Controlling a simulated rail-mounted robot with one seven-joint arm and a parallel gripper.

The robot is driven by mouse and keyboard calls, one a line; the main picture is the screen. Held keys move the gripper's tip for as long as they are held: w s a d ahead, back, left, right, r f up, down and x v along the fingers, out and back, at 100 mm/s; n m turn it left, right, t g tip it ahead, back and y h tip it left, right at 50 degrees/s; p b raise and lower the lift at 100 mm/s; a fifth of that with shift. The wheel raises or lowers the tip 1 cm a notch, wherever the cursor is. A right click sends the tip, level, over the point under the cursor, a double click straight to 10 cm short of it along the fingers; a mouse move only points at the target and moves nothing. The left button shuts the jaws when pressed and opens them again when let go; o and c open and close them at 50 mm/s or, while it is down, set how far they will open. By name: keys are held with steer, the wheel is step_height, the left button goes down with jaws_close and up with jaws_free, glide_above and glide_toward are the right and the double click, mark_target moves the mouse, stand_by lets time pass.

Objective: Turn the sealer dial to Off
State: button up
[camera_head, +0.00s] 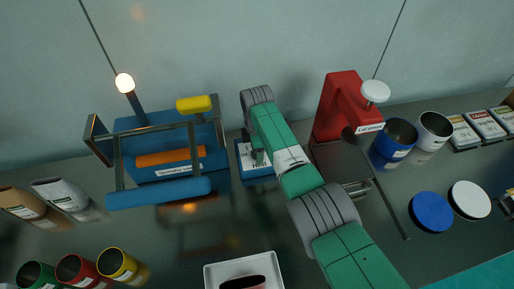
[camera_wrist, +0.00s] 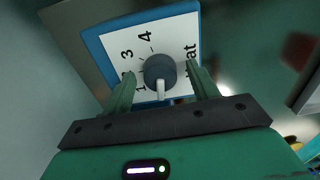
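The sealer dial (camera_wrist: 160,70) is a dark grey round knob with a white pointer on a white, blue-edged panel (camera_wrist: 110,38). In the wrist view the pointer aims down the picture, toward my gripper, past the low numbers. The panel shows 3, 4 and part of the word Heat; the mark at the pointer's tip cannot be read. My gripper (camera_wrist: 163,88) is open, one finger on each side of the dial, with visible gaps.
A blue machine (camera_head: 165,127) with a yellow handle (camera_head: 193,104) stands left of the panel. A red press (camera_head: 342,103) stands to the right. Blue and white cups and lids lie farther right. A white tray (camera_head: 212,277) is at the front.

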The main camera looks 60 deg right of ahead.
step_height(320, 180, up, 8)
steer(key=shift+f+p, duration=0.1)
steer(key=shift+p, duration=1.15)
